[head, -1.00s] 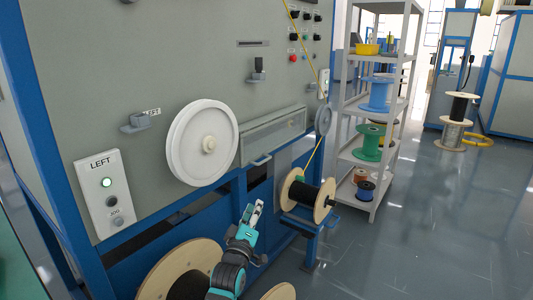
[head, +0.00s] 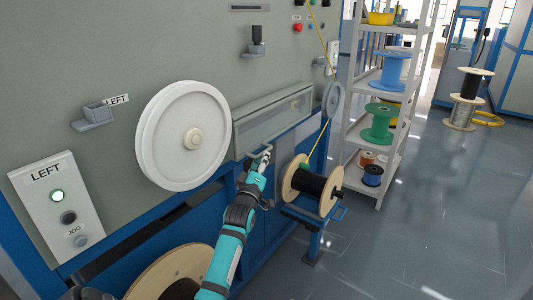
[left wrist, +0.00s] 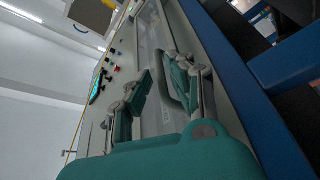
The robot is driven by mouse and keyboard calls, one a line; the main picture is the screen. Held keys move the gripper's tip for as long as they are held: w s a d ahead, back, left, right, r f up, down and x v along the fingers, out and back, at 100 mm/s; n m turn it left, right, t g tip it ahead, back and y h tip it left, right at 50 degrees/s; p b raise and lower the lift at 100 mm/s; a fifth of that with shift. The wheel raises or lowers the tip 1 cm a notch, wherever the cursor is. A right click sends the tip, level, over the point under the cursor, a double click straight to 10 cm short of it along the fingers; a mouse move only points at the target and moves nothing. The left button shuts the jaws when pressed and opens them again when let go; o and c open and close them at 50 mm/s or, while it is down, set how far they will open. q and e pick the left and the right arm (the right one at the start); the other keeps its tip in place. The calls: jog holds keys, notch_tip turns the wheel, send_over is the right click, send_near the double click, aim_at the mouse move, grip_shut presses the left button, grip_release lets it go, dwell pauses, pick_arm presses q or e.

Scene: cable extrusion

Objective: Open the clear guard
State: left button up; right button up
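The clear guard (head: 275,118) is a long see-through panel in a grey frame on the front of the machine, and it looks closed. Its grey handle (head: 257,152) sticks out at the lower left edge. My left gripper (head: 264,156) is at this handle. In the left wrist view the two fingers of my left gripper (left wrist: 165,92) stand apart, with the handle (left wrist: 180,90) close to the right finger. I cannot tell whether they touch. The guard's clear panel (left wrist: 152,40) shows beyond the fingers.
A white wheel (head: 183,135) sits left of the guard and a small grey pulley (head: 333,98) right of it, with a yellow cable. A wooden spool (head: 312,187) stands just right of my left gripper. A shelf (head: 348,130) holds coloured spools.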

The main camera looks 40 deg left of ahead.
aim_at(267, 149)
pick_arm(q)
jog(key=shift+x, duration=2.4)
pick_arm(e)
jog(key=v, duration=0.2)
jog(key=shift+r, duration=0.4)
pick_arm(q)
grip_shut()
